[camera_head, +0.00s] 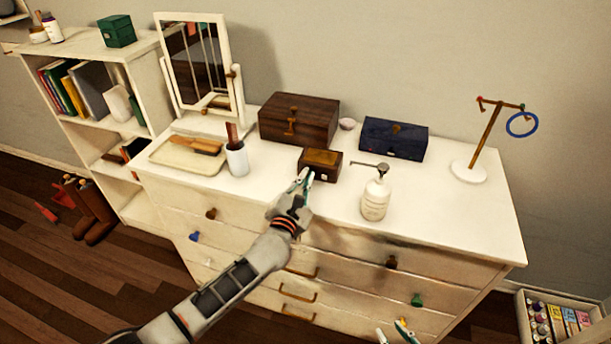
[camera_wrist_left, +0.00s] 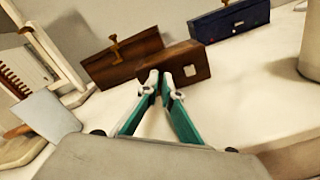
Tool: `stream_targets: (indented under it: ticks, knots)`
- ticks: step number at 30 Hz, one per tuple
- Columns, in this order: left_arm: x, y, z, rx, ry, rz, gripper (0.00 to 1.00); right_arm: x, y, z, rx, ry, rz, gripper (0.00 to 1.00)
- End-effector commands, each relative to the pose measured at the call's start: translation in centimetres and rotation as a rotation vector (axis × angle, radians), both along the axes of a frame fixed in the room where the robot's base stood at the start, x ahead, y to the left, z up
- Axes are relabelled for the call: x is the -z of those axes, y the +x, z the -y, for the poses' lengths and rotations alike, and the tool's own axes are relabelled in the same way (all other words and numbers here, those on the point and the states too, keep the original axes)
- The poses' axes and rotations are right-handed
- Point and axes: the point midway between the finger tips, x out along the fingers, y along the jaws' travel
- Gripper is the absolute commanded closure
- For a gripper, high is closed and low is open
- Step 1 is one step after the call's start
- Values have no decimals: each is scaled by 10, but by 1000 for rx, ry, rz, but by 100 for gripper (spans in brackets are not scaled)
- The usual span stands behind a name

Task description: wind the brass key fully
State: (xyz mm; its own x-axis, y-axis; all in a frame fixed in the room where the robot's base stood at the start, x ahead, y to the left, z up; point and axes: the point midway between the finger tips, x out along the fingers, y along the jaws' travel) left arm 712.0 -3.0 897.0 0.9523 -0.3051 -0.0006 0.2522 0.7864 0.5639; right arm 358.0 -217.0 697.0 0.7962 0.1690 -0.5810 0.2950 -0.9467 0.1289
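A small brown wooden box (camera_head: 318,163) with a brass-coloured top stands near the middle of the dresser top; it also shows in the left wrist view (camera_wrist_left: 188,64). My left gripper (camera_head: 306,174) is at its front face, with its fingertips (camera_wrist_left: 161,78) close together against or just before the wood. Any key between the fingertips is hidden. A larger dark wooden box (camera_head: 310,118) behind has a brass T-shaped piece (camera_head: 291,126) on its front. A dark blue box (camera_head: 393,141) has a smaller brass piece (camera_head: 396,128). My right gripper (camera_head: 394,334) shows only its separated fingertips at the bottom edge.
A white soap dispenser (camera_head: 376,199) stands close to the right of my left gripper. A cup with a brush (camera_head: 237,160), a tray (camera_head: 164,158) and a mirror (camera_head: 235,56) are to the left. A hook stand (camera_head: 468,172) is at right. The dresser top (camera_head: 440,210) is free between dispenser and stand.

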Motion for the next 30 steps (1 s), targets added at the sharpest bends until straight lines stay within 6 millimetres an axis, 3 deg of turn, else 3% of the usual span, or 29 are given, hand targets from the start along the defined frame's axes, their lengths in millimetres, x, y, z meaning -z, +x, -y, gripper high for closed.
stream_targets:
  ticks: [15, 17, 30]
  knots:
    - [-1, 0, 1, 1, 20, 7, 100, 0, -1, -2, 2, 4, -4, 72]
    - [-1, 0, 1, 1, 20, 7, 80, 0, -1, -2, 2, 4, -4, 72]
    - [1, -5, -1, 1, 18, 5, 79, -1, -2, -5, 2, 8, -4, 72]
